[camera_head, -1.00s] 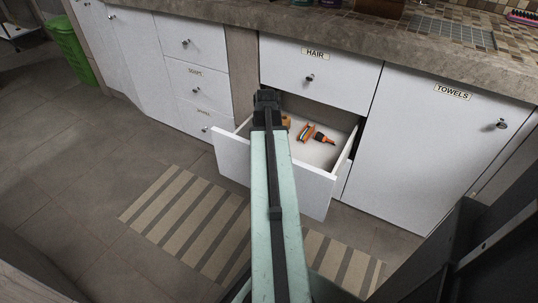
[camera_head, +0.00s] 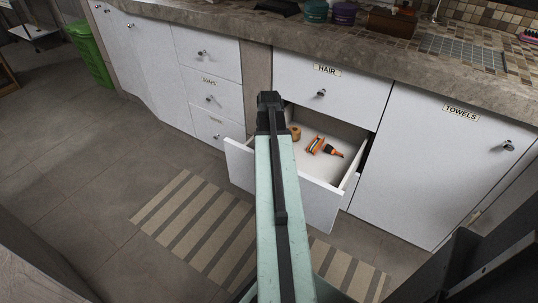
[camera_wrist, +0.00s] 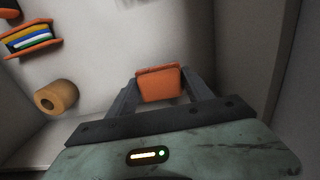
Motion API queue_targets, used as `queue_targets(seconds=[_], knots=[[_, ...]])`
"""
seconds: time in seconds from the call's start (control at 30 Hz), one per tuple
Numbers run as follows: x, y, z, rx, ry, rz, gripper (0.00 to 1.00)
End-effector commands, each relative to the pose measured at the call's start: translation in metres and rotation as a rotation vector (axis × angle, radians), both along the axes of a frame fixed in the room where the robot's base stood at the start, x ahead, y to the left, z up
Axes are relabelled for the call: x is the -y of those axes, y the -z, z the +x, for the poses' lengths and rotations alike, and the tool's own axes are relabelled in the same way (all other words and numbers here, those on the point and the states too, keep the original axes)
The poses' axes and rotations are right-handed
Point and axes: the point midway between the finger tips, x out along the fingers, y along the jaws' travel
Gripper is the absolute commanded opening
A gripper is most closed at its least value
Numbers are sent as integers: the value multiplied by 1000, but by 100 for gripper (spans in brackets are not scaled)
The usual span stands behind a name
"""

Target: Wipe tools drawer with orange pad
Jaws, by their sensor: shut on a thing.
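The tools drawer (camera_head: 318,205) stands pulled open below the HAIR drawer, with a pale floor inside. In the wrist view its bare floor (camera_wrist: 100,58) and side walls surround my gripper. My gripper (camera_wrist: 159,93) is shut on the orange pad (camera_wrist: 158,84), a small block between its two fingers. The pad is over the drawer floor; I cannot tell whether it touches. In the head view my own arm hides the pad and fingers, and only the back of the wrist shows.
Inside the drawer are a tan roll (camera_wrist: 56,97), an orange tool with coloured strips (camera_wrist: 30,38) and another orange piece (camera_wrist: 8,8). The roll (camera_head: 296,133) also shows in the head view. The TOWELS door (camera_head: 440,165) is shut. A striped mat (camera_head: 195,225) lies in front.

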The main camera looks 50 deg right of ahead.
Motion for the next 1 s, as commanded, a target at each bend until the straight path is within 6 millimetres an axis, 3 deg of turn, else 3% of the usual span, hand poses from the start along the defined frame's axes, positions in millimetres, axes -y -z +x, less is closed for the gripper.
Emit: queue_targets(seconds=[0.03,0.17,0.5,0.8,1.0], knots=[[0,-12,0,0,0,0,27],[0,-26,0,0,0,0,27],[0,-26,0,0,0,0,27],[0,-56,0,0,0,0,27],[0,-55,0,0,0,0,27]])
